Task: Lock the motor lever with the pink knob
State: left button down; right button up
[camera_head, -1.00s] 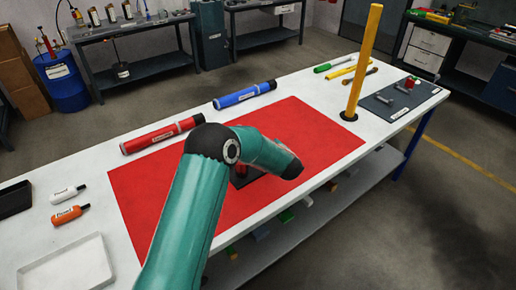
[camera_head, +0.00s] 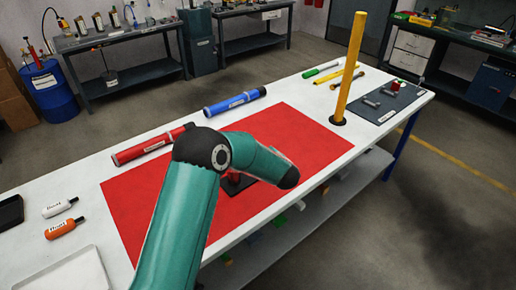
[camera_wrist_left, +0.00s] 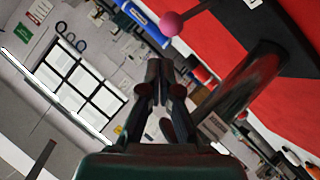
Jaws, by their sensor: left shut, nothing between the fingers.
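The pink knob (camera_wrist_left: 172,23) shows in the left wrist view on the end of a thin lever (camera_wrist_left: 195,9). My left gripper (camera_wrist_left: 155,68) is shut and empty, with its fingertips close below the knob in that picture. I cannot tell whether they touch it. A dark cylindrical body (camera_wrist_left: 248,82) and a dark base lie to the right of the fingers. In the head view a dark base (camera_head: 233,186) shows on the red mat (camera_head: 135,205), mostly hidden by my left arm. My left gripper is hidden there. My right gripper is in neither view.
A red tube (camera_head: 150,146) and a blue tube (camera_head: 235,101) lie behind the mat. A tall yellow post (camera_head: 350,70) stands at its right. A dark plate (camera_head: 382,102) with metal parts lies farther right. Two small bottles (camera_head: 63,228) and a tray (camera_head: 72,275) are at the left.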

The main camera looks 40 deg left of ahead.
pick_arm(q)
jog(key=p+v, duration=0.1)
jog(key=v, duration=0.5)
jog(key=shift+w+r, duration=0.1)
